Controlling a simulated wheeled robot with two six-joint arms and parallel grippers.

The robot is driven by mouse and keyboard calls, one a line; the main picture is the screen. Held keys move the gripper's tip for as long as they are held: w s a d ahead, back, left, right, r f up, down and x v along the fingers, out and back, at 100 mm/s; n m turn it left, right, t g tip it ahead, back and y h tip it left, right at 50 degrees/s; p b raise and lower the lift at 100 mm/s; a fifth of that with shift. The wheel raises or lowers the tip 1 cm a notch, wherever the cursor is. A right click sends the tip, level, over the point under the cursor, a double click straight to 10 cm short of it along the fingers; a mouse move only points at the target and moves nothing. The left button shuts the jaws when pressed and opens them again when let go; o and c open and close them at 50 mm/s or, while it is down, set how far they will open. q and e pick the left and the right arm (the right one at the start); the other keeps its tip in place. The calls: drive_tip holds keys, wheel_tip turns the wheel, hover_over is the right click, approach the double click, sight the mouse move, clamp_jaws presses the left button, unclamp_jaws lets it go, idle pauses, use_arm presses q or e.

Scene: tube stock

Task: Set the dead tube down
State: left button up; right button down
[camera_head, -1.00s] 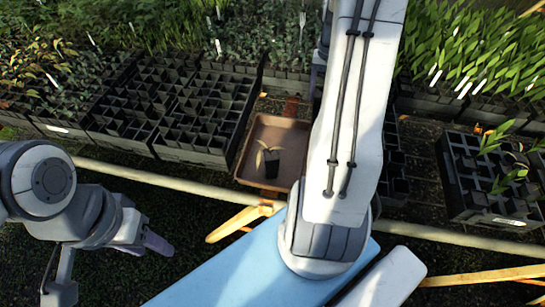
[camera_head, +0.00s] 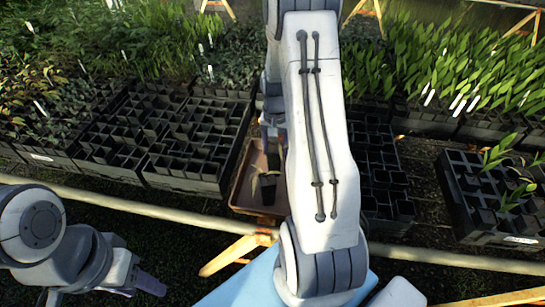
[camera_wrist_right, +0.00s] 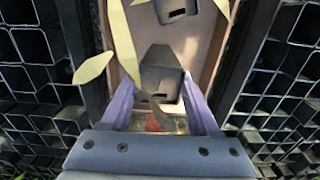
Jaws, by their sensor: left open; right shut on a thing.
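My right gripper (camera_wrist_right: 160,108) is shut on a dark square tube (camera_wrist_right: 160,72) with pale, wilted leaves. It holds the tube over the brown tray (camera_wrist_right: 212,40); I cannot tell whether the tube touches the tray floor. A second dark tube (camera_wrist_right: 178,10) stands in the tray, and it also shows in the head view (camera_head: 267,188) with a withered plant. In the head view my right arm hides part of the tray (camera_head: 240,178) and most of the right gripper (camera_head: 272,130). My left gripper (camera_head: 148,282) is open and empty at the lower left.
Black cell trays stand close on both sides of the brown tray, mostly empty on the left (camera_head: 200,140) and right (camera_head: 380,180). Another cell tray (camera_head: 480,195) with a few green seedlings is further right. A pale rail (camera_head: 150,208) runs along the front edge.

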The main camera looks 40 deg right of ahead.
sight(273, 158)
drive_tip(key=shift+w+a+f, duration=0.2)
drive_tip(key=shift+a, duration=0.1)
drive_tip(key=shift+f, duration=2.05)
drive_tip(key=shift+f, duration=0.1)
drive_tip(key=shift+c, duration=0.7)
unclamp_jaws()
